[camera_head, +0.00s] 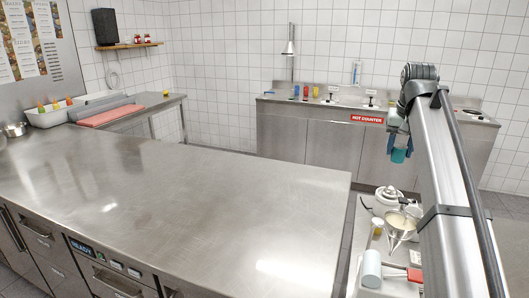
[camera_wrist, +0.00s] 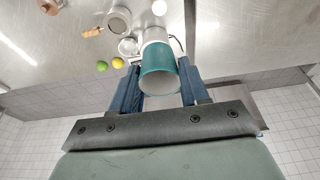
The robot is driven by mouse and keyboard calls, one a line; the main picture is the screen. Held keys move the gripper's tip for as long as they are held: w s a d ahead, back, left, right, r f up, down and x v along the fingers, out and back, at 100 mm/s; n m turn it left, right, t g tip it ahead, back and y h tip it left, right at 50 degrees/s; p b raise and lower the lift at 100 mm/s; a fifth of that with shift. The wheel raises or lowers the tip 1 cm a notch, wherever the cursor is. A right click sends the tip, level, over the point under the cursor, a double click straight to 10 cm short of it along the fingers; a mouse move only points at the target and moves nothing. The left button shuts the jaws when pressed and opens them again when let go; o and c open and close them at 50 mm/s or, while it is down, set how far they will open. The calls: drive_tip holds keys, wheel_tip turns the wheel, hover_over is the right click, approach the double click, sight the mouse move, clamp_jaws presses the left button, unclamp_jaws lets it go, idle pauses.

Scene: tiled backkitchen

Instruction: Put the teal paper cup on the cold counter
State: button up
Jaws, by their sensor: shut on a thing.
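The teal paper cup (camera_head: 399,156) is held in my gripper (camera_head: 397,138), in front of the back counter at the right in the head view. In the wrist view the cup (camera_wrist: 157,62) sits between the two blue fingers of my gripper (camera_wrist: 159,72), which is shut on it; its round end faces the camera. A red sign on the back counter (camera_head: 283,135) reads "HOT COUNTER". I see no readable sign for the cold counter. The surface below the cup is partly hidden by my arm in the head view.
A large bare steel counter (camera_head: 200,190) fills the left and middle. Small coloured items and a lamp stand on the back counter. A white pot (camera_head: 388,196), a funnel (camera_head: 400,226) and a pale blue cylinder (camera_head: 371,268) crowd the near right.

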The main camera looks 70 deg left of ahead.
drive_tip(key=s+a+f, duration=0.1)
drive_tip(key=s+a, duration=0.6)
drive_tip(key=a, duration=0.4)
drive_tip(key=s+a, duration=0.7)
drive_tip(key=a, duration=0.5)
wheel_tip(320, 180, down, 18)
drive_tip(key=shift+w+d, duration=0.2)
drive_tip(key=shift+d, duration=0.1)
drive_tip(key=shift+f, duration=0.15)
drive_tip(key=shift+f, duration=4.9)
drive_tip(key=shift+f, duration=0.1)
drive_tip(key=o, duration=1.1)
drive_tip(key=shift+c, duration=0.2)
